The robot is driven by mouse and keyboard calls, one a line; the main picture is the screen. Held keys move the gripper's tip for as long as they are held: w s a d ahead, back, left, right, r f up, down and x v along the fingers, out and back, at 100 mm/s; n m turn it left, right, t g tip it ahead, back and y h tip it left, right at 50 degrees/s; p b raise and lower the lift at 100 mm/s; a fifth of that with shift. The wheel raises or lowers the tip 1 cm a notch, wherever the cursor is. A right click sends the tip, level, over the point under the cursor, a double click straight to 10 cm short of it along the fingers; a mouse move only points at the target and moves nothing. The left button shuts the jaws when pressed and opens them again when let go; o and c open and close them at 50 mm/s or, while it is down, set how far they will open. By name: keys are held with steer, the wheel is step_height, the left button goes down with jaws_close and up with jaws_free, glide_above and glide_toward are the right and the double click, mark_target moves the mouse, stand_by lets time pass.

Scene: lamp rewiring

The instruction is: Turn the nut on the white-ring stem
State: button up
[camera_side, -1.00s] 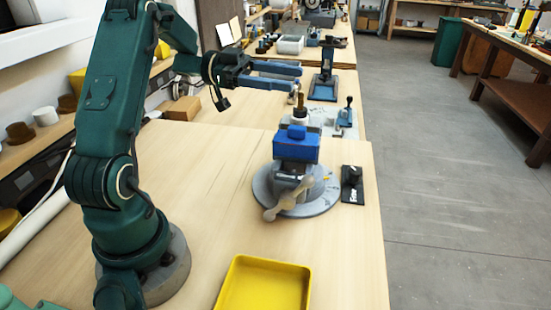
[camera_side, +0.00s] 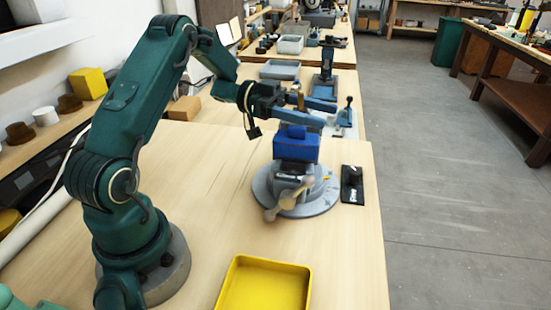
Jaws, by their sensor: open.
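My gripper (camera_side: 329,113) reaches right from my arm, above and behind the blue vise, with its two blue fingers apart. A brass-coloured stem (camera_side: 301,101) stands upright between or just behind the fingers; the exact depth is unclear. The near finger covers the lower part of the stem, so its white ring and base are hidden. I cannot make out the nut as a separate part. I see no contact between finger and stem.
A blue-jawed vise (camera_side: 297,150) on a round grey base stands in front of the stem. A black plate (camera_side: 352,185) lies to its right. A yellow tray (camera_side: 237,285) sits at the front. A blue-and-grey stand (camera_side: 326,70) is behind the fingers.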

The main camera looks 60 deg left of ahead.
jaws_close()
steer(key=shift+n+t, duration=0.3)
steer(key=shift+t, duration=0.1)
steer(key=n+t+y, duration=0.4)
steer(key=w+a+n+t+y, duration=0.1)
steer(key=n+t+y, duration=0.1)
steer(key=y, duration=0.1)
steer(key=shift+w+t, duration=0.1)
steer(key=shift+t, duration=0.2)
steer(key=n+t+y, duration=0.1)
steer(key=n+y, duration=0.1)
steer(key=y, duration=0.1)
steer(key=a+n+t+y, duration=0.1)
steer(key=n+y, duration=0.1)
steer(key=y, duration=0.1)
steer(key=shift+w, duration=0.2)
steer(key=shift+a+n+y, duration=0.2)
steer(key=shift+n+y, duration=0.3)
steer(key=shift+y, duration=0.25)
steer(key=shift+a+n+y, duration=0.15)
steer(key=shift+n+y, duration=0.35)
steer(key=shift+y, duration=0.25)
steer(key=shift+w+a+y, duration=0.1)
steer(key=shift+y, duration=0.2)
